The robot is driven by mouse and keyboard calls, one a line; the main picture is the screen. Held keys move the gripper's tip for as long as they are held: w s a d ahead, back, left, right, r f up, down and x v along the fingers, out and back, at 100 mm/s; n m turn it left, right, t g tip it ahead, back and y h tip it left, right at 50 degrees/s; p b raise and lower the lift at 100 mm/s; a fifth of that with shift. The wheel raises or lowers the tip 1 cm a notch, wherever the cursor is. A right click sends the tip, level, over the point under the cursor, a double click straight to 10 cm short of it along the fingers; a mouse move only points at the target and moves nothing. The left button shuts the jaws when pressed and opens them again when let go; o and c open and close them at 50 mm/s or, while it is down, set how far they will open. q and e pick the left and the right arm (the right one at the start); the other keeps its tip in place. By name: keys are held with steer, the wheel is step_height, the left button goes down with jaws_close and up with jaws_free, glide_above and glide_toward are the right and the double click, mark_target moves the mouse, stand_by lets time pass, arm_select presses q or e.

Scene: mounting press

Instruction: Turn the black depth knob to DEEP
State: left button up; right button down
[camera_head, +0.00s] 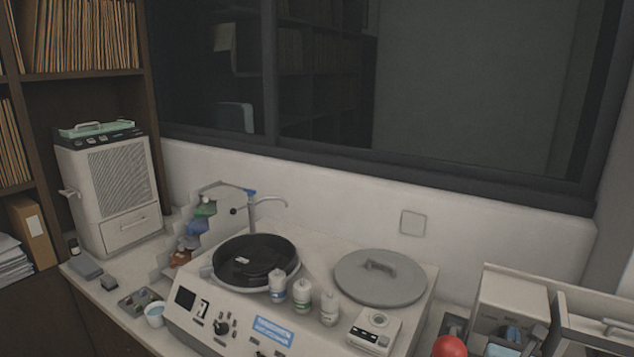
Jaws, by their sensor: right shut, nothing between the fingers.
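The pale machine (190,326) stands on the counter at the bottom centre. Its sloping front panel has a black knob (222,327) with small marks around it, to the left of a blue label (273,330). The marks are too small to read, so I cannot tell the knob's setting or whether it is the depth knob. Small dark parts show at the panel's lower edge, cut off by the picture. I can make out neither my left nor my right gripper, and nothing is seen touching the knob.
A black round dish (255,262) and a grey lid (380,278) lie on the machine top. Several white bottles (302,302) stand behind the panel. A white cup (154,314) is at left, a red ball (449,347) at right.

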steer(key=shift+s+d+r, duration=0.45)
steer(key=shift+s+r, duration=0.05)
steer(key=shift+s, duration=0.1)
steer(key=v, duration=0.4)
steer(key=shift+s+a+f, duration=0.15)
steer(key=shift+a+f, duration=0.05)
steer(key=shift+f, duration=0.15)
steer(key=shift+f, duration=0.1)
